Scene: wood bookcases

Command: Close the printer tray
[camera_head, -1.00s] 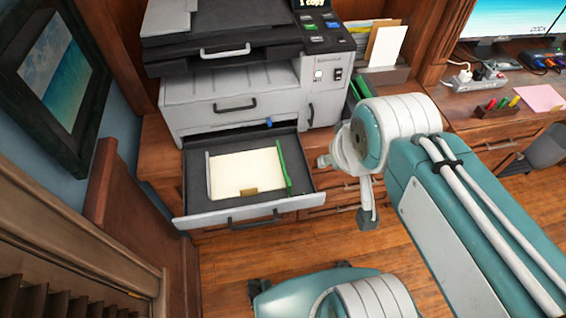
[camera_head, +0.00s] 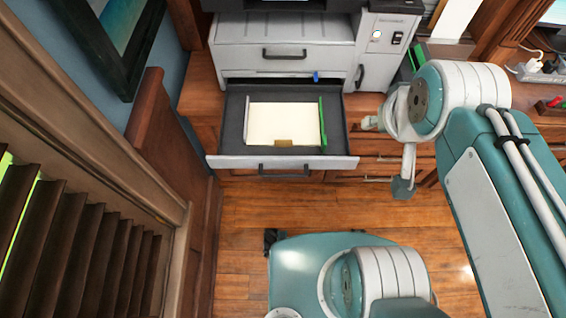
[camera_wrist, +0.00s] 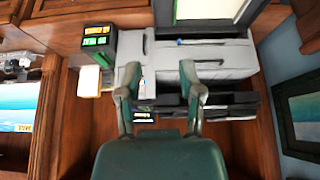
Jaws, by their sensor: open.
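The printer (camera_head: 265,57) is a white and grey machine on a wood cabinet. Its tray (camera_head: 230,162) is pulled out toward me, with cream paper (camera_head: 285,122), a green guide on the right and a dark handle on the front panel. In the wrist view, which looks upside down, the printer (camera_wrist: 220,60) fills the upper middle, and part of the tray with paper (camera_wrist: 208,9) shows at the top edge. My gripper (camera_wrist: 158,86) is open and empty, in front of the printer in that picture. Its fingertips are not clear in the head view, where my arm is right of the tray.
A framed picture (camera_head: 113,40) hangs on the left wall, beside a wood panel (camera_head: 165,125) and slatted shutters (camera_head: 85,240). A power strip (camera_head: 540,72) lies on the desk at right. Wood floor (camera_head: 240,225) is open below the tray.

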